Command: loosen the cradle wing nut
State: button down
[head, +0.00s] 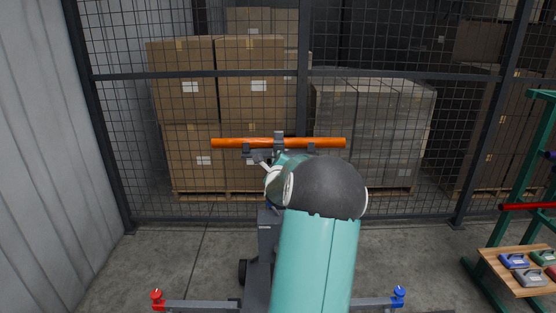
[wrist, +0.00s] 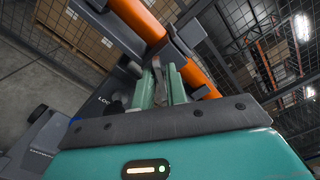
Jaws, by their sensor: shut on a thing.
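An orange bar (head: 235,143) lies level in a dark grey cradle (head: 279,139) on top of a grey stand (head: 267,235). The bar also crosses the top of the wrist view (wrist: 137,17), tilted by the camera. In the wrist view my gripper (wrist: 161,84) has its green fingers closed around a small grey-brown piece, which looks like the wing nut (wrist: 159,82), just below the bar and cradle. The nut's far side is hidden. In the head view my arm covers the fingertips and most of the stand.
A red knob (head: 156,300) and a blue knob (head: 399,296) stand at the ends of a low grey crossbar. A green rack (head: 517,195) with a wooden shelf is at the right. A mesh fence with stacked boxes (head: 185,80) closes off the back.

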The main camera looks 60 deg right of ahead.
jog(key=shift+s+d+f+m, duration=0.1)
jog(key=shift+s+m, duration=0.05)
jog(key=shift+m, duration=5.75)
jog(key=shift+s+d+f+m, duration=0.1)
jog(key=shift+m, duration=5.8)
jog(key=shift+s+d+m, duration=0.1)
jog(key=shift+s+m, duration=0.05)
jog(key=shift+m, duration=5.75)
jog(key=c, duration=1.6)
grip_release()
jog(key=shift+a, duration=0.1)
jog(key=shift+o, duration=0.2)
